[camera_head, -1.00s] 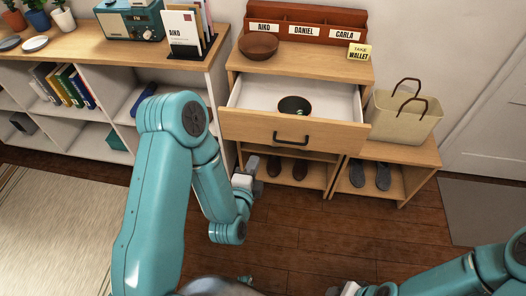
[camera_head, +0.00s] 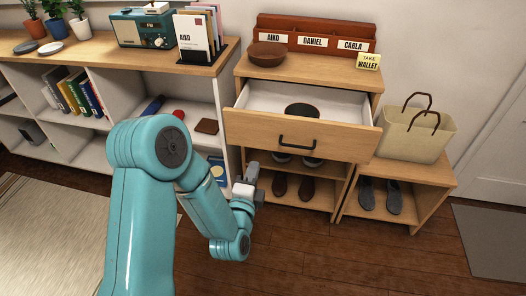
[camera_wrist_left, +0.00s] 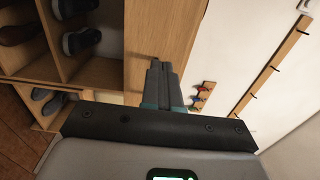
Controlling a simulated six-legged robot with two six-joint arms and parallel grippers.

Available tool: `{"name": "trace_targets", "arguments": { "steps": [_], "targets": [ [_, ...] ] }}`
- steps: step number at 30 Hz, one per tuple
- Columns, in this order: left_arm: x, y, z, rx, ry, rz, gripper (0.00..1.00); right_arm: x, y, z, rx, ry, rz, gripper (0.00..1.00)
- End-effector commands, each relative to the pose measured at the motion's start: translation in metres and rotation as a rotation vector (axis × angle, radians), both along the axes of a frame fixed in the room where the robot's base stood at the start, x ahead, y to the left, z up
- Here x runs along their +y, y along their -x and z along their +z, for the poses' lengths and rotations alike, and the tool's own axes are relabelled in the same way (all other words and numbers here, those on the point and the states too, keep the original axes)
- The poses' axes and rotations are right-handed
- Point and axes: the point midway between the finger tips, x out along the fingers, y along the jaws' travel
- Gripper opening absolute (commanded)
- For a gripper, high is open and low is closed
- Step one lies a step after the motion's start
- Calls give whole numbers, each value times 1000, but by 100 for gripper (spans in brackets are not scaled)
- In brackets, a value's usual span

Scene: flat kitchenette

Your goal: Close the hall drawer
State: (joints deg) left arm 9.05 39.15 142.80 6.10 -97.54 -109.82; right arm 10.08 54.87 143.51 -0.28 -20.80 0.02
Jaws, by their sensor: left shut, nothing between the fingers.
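The hall drawer (camera_head: 255,128) is pulled out of the wooden cabinet, its white inside showing. A dark handle (camera_head: 297,143) is on its front. A dark round bowl (camera_head: 302,108) sits inside, partly hidden by the drawer front. My left gripper (camera_head: 254,178) is shut and empty, below and in front of the drawer's left part, apart from the handle. In the left wrist view its fingertips (camera_wrist_left: 163,68) are together before a wooden panel; I cannot tell whether they touch it. My right gripper is out of view.
Shoes (camera_head: 292,186) stand on shelves below the drawer. A bench with grey shoes and a beige bag (camera_head: 415,137) is right of the cabinet. A white bookshelf (camera_head: 100,145) stands left. The wooden floor (camera_head: 350,255) in front is clear.

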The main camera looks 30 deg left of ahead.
Motion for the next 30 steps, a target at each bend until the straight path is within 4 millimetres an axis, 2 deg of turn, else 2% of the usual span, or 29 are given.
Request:
{"name": "trace_targets", "arguments": {
  "steps": [1,7,8,9,10,21,25,30],
  "targets": [
    [0,-2,-9,-6,-1,0,0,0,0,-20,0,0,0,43],
    [0,-5,-8,-8,11,-1,0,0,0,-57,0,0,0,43],
    [0,-6,-6,-7,14,-1,0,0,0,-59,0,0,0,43],
    [3,-17,1,-5,13,1,0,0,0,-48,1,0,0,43],
    [5,-24,1,-3,14,1,0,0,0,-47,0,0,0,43],
    [25,-94,0,-2,12,0,0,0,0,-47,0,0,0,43],
    [29,-107,0,-2,13,-1,0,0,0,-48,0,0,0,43],
    [30,-114,0,0,12,-2,0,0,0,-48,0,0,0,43]
  ]
}}
